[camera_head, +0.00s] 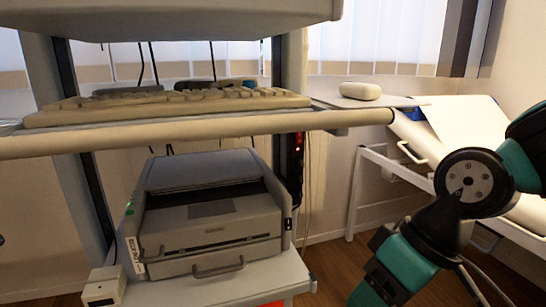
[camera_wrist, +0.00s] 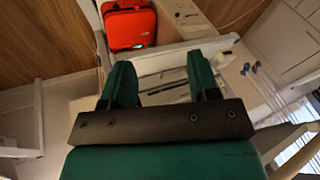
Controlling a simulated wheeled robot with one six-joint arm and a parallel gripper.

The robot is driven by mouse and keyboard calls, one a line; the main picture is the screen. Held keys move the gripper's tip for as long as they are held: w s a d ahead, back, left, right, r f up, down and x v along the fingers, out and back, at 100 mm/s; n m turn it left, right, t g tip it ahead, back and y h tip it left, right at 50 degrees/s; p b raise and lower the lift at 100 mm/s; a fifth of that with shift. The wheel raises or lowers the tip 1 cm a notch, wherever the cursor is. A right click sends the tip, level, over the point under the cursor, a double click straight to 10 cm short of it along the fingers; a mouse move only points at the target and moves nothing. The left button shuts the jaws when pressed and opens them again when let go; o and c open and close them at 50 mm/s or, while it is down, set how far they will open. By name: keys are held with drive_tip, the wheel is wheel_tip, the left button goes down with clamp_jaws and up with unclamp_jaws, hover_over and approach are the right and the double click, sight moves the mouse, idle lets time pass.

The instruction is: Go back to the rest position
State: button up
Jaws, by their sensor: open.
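My arm, dark teal and black, shows at the right edge of the head view, bent at a round black joint. The end of the arm is not clearly seen there. In the wrist view my gripper (camera_wrist: 162,85) has two green fingers standing apart on a dark bar. Nothing is between the fingers, so it is open and empty. Beyond the fingers lie a white ledge and some slim dark items that are too small to name.
A cart holds a printer (camera_head: 210,215) on its lower shelf and a keyboard (camera_head: 170,103) on its upper shelf. A white bed (camera_head: 450,135) stands behind my arm at right. A red case (camera_wrist: 130,27) lies beyond my fingers. Wooden floor (camera_head: 335,270) shows between cart and arm.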

drive_tip(key=s+d+r, duration=0.2)
drive_tip(key=s+r, duration=0.2)
drive_tip(key=s, duration=0.2)
wheel_tip(320, 180, up, 28)
drive_tip(key=p, duration=2.9)
drive_tip(key=shift+h, duration=0.4)
drive_tip(key=shift+w+a, duration=0.1)
